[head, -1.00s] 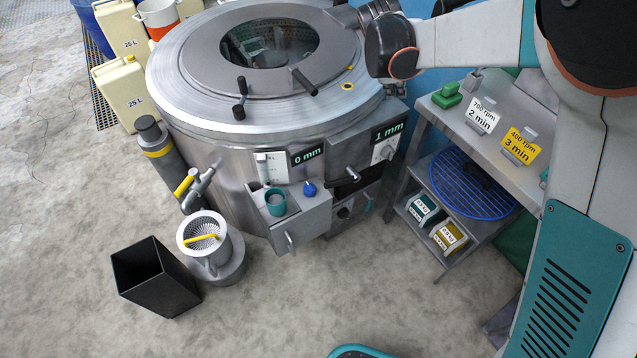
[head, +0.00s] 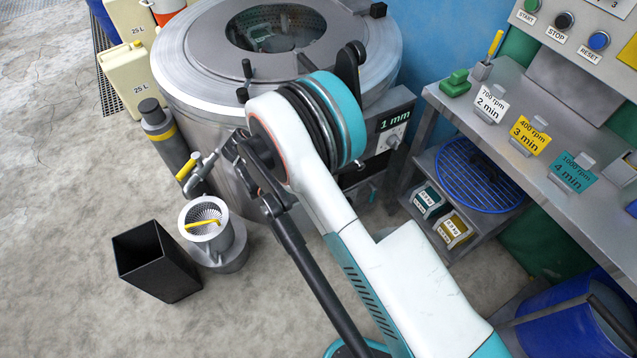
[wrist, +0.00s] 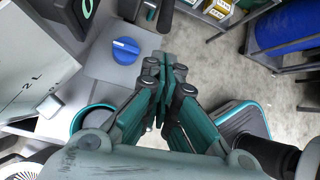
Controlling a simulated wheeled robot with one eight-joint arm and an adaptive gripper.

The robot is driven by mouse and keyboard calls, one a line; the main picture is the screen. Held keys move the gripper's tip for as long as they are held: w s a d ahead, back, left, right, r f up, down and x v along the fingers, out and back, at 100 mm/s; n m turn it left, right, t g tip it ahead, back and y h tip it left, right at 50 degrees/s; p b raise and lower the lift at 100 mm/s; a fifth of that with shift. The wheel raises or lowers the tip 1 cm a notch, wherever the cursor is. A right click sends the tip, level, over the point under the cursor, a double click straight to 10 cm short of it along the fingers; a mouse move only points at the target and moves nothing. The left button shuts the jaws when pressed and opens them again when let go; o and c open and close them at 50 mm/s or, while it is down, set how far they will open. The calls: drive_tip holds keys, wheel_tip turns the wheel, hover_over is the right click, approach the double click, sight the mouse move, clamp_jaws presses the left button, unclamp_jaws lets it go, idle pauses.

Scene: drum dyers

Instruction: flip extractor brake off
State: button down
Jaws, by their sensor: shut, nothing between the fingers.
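The large round steel drum machine (head: 193,72) fills the upper middle of the head view, its front partly hidden behind my arm. In the wrist view my gripper (wrist: 165,62) is shut and empty, beside the grey front box (wrist: 110,75) with its blue knob (wrist: 126,50). A dark handle with a teal part (wrist: 150,12) is just beyond the fingertips; contact is unclear. A yellow-handled lever (head: 188,166) is at the drum's left side in the head view. I cannot tell which part is the extractor brake.
A teal cup (wrist: 92,118) and white scale panel (wrist: 35,60) are close left of my gripper. A black bin (head: 155,262) and perforated basket (head: 206,216) stand on the floor. A steel shelf (head: 480,120) with rpm cards is right. Open floor lies at lower left.

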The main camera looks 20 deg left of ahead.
drive_tip(key=shift+s+a+f, duration=0.15)
drive_tip(key=shift+s+f, duration=0.25)
drive_tip(key=shift+f, duration=0.05)
drive_tip(key=b+x, duration=0.3)
drive_tip(key=x, duration=0.7)
drive_tip(key=shift+b, duration=0.4)
drive_tip(key=shift+r, duration=0.1)
drive_tip(key=shift+w+r+g+y+p, duration=0.15)
drive_tip(key=shift+r+g+y+p, duration=0.25)
drive_tip(key=shift+r, duration=0.15)
drive_tip(key=shift+r, duration=0.1)
